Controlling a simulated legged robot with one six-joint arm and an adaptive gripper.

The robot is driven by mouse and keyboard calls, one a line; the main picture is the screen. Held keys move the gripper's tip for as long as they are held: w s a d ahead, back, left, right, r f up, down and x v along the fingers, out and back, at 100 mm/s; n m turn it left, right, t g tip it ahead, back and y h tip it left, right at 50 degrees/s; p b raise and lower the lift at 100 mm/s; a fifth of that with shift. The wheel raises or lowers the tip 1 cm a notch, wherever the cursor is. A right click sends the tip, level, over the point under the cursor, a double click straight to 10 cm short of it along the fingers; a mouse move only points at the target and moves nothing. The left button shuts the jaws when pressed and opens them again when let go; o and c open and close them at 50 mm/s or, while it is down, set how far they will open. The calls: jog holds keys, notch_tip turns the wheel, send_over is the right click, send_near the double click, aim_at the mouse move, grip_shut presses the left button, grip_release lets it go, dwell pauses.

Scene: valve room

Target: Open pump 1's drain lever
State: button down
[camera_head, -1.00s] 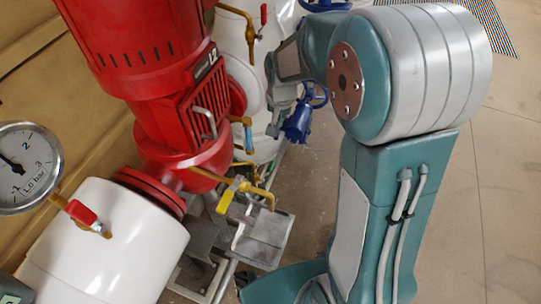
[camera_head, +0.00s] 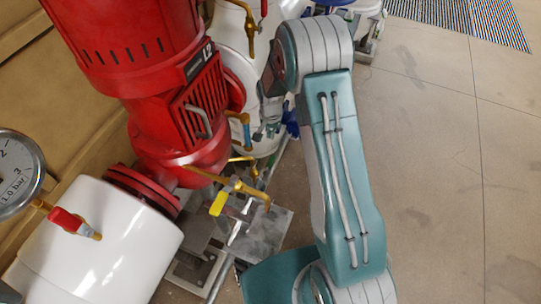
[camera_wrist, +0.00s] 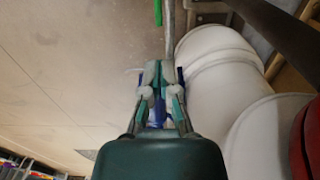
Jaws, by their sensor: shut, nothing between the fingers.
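A red pump motor (camera_head: 170,100) stands at left in the head view, with a dark label reading something like L2. Below it a brass drain tap carries a yellow lever (camera_head: 220,203), over a grey metal plate. A blue-handled tap (camera_head: 246,136) sits on the motor's right side. I cannot tell from the label which pump is pump 1. My gripper shows in the wrist view (camera_wrist: 163,72) with fingers shut and empty, beside a white pipe. In the head view it is small and partly hidden behind my arm, right of the blue-handled tap. No lever is seen between its fingers.
A white pipe (camera_head: 100,245) with a red-handled tap (camera_head: 68,220) and a pressure gauge (camera_head: 15,175) stand at left. White pipework (camera_wrist: 215,60) lies right of my gripper in the wrist view. Open floor (camera_head: 430,170) lies to the right, with a grating (camera_head: 460,15) at the top.

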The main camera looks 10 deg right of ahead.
aim_at(271, 160)
jog(key=shift+a, duration=0.1)
notch_tip(271, 160, down, 14)
dwell(0.5)
dwell(0.5)
